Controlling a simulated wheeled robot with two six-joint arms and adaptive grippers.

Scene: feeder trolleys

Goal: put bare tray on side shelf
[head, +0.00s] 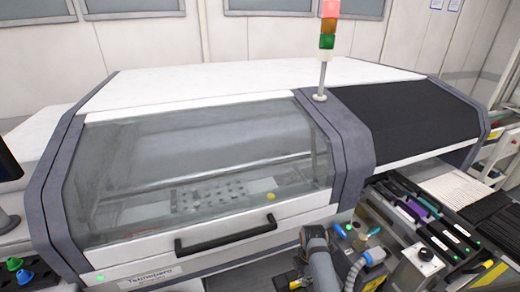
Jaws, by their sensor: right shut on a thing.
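My right arm comes in at the bottom, right of centre, with a grey joint and orange marks. My right gripper (352,276) is low in front of the machine, partly cut off by the lower edge. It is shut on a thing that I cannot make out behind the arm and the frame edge. I cannot pick out a bare tray or a side shelf with certainty. My left gripper is not in view.
A white and grey machine (235,80) fills the middle, its clear hood (200,160) down, with a black handle (226,236). A perforated plate (205,196) lies inside. Feeders (425,215) stand in a row at the right. A signal tower (327,45) stands on top.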

